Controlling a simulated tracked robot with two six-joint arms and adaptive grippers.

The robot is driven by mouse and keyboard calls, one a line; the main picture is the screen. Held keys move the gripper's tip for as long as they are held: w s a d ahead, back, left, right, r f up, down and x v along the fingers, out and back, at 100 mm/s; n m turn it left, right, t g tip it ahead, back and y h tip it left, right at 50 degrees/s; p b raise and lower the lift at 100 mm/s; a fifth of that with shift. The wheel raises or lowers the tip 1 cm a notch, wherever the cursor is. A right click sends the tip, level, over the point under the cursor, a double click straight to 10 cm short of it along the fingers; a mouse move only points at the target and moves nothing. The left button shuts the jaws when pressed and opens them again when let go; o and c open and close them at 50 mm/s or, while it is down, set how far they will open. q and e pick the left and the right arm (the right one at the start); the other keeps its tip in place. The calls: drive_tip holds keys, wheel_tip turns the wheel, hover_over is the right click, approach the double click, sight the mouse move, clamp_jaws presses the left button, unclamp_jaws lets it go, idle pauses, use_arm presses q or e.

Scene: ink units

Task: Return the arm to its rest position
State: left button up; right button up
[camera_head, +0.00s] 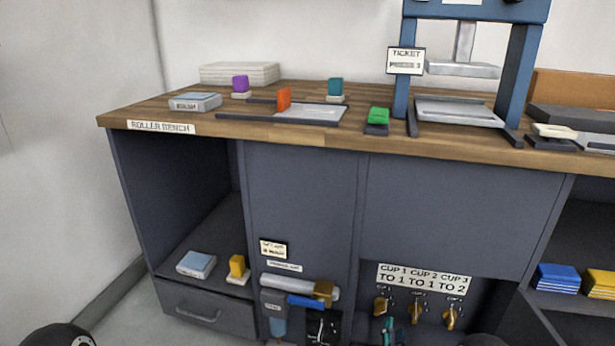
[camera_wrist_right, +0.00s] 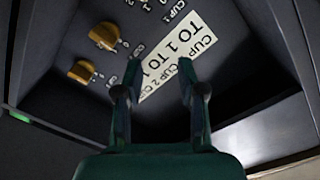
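My right gripper (camera_head: 388,330) shows as a small green shape at the bottom of the head view, in front of the lower cabinet recess beside the brass cup taps (camera_head: 416,311). In the right wrist view my right gripper (camera_wrist_right: 158,92) has its two green fingers apart with nothing between them. Beyond the fingers are the white cup label (camera_wrist_right: 180,62) and two brass taps (camera_wrist_right: 92,52). No gap to the taps can be judged exactly. My left gripper is not in view; only a dark rounded part of mine shows at the lower left of the head view.
The roller bench (camera_head: 340,140) carries colored blocks, a tray (camera_head: 312,113) and a blue press (camera_head: 522,70). Below are an open shelf with a yellow block (camera_head: 237,266), a pipe assembly (camera_head: 300,289), and blue packs (camera_head: 558,278) at right. Floor shows at lower left.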

drive_tip(key=s+a+f+n+g+y+p, duration=0.15)
drive_tip(key=s+a+n+g+y, duration=0.35)
drive_tip(key=s, duration=0.6)
drive_tip(key=s+a+f+n+g+y+p, duration=0.1)
drive_tip(key=s+a+f+n+g, duration=0.15)
drive_tip(key=s+g, duration=0.65)
drive_tip(key=s+a+f+n+g+y+p, duration=0.1)
drive_tip(key=s+a+f+n+g+y, duration=0.25)
drive_tip(key=s, duration=1.05)
use_arm(q)
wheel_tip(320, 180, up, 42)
drive_tip(key=p, duration=3.7)
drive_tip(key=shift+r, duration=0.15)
use_arm(e)
wheel_tip(320, 180, up, 38)
drive_tip(key=t, duration=0.1)
drive_tip(key=shift+w+a+m, duration=0.2)
drive_tip(key=shift+m, duration=0.1)
